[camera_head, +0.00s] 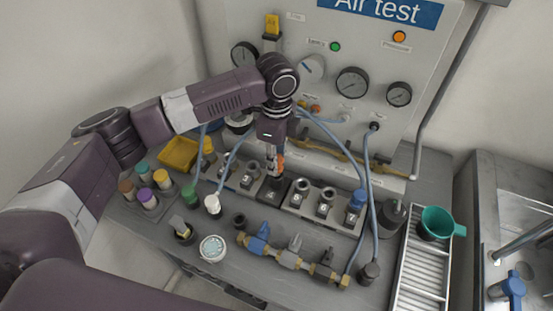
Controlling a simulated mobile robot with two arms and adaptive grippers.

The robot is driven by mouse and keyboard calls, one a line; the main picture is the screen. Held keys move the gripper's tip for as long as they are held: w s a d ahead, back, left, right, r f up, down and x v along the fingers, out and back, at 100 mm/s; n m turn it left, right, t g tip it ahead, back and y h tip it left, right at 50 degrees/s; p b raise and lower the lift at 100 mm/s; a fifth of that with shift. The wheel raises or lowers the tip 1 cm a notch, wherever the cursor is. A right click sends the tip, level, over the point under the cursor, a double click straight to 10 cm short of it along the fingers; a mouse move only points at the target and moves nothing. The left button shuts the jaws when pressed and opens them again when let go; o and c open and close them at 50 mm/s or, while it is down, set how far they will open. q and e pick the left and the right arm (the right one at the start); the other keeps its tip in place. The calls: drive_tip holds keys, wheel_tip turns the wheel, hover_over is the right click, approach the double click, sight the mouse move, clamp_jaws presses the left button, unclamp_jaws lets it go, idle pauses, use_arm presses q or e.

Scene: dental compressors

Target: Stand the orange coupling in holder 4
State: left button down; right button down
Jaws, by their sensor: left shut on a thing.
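My left gripper (276,168) points down over the middle of the holder row. It is shut on the orange coupling (281,161), of which only a small orange part shows between the fingers. Right below is a dark block (272,192) in the row, which looks like holder 4, though its number is too small to read surely. The gripper hides part of the block's top, and I cannot tell whether the coupling touches it. My right gripper is not in view.
Grey fittings stand in neighbouring holders (323,203). Blue hoses hang close on both sides from the gauge panel (353,83). In front lies a brass valve manifold (290,259). Colored-top jars (148,198) stand left; a green funnel (436,223) and slotted tray (423,270) are right.

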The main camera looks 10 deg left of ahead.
use_arm(q)
drive_tip(key=shift+f, duration=1.2)
drive_tip(key=c, duration=1.5)
unclamp_jaws()
drive_tip(key=shift+r, duration=0.1)
wheel_tip(320, 180, up, 12)
drive_tip(key=shift+f, duration=0.1)
